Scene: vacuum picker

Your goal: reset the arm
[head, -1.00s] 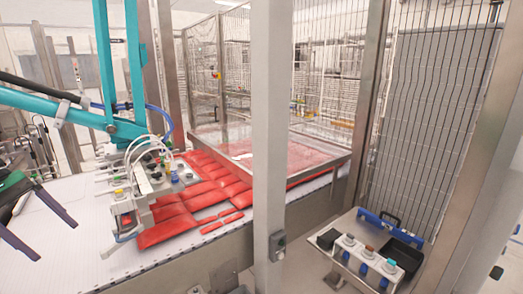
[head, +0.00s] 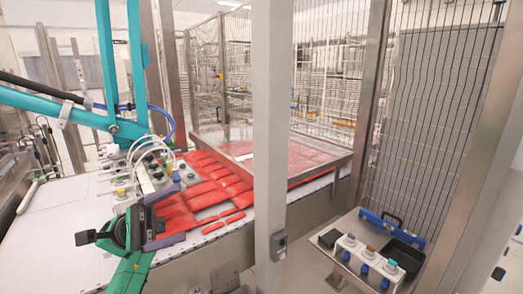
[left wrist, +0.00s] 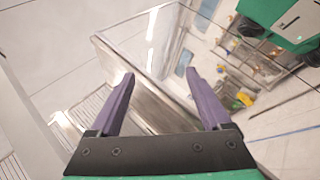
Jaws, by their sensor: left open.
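The teal picker arm (head: 106,122) comes in from the upper left. Its suction head (head: 152,172), with white hoses, is over red packs (head: 205,188) on the white conveyor (head: 50,225). My left gripper (head: 182,212) is in front of the head, with its open fingers pointing right and nothing between them. It hides part of the head and packs; whether it touches them I cannot tell. In the left wrist view its two purple fingers (left wrist: 159,75) are apart and empty. My right gripper is not in view.
A metal post (head: 270,130) stands in the middle, with a small grey switch box (head: 278,245) on it. A panel with several coloured buttons (head: 368,257) is at lower right, beside a black tray (head: 400,252). Wire fencing (head: 430,110) and a clear cover (head: 290,150) stand behind.

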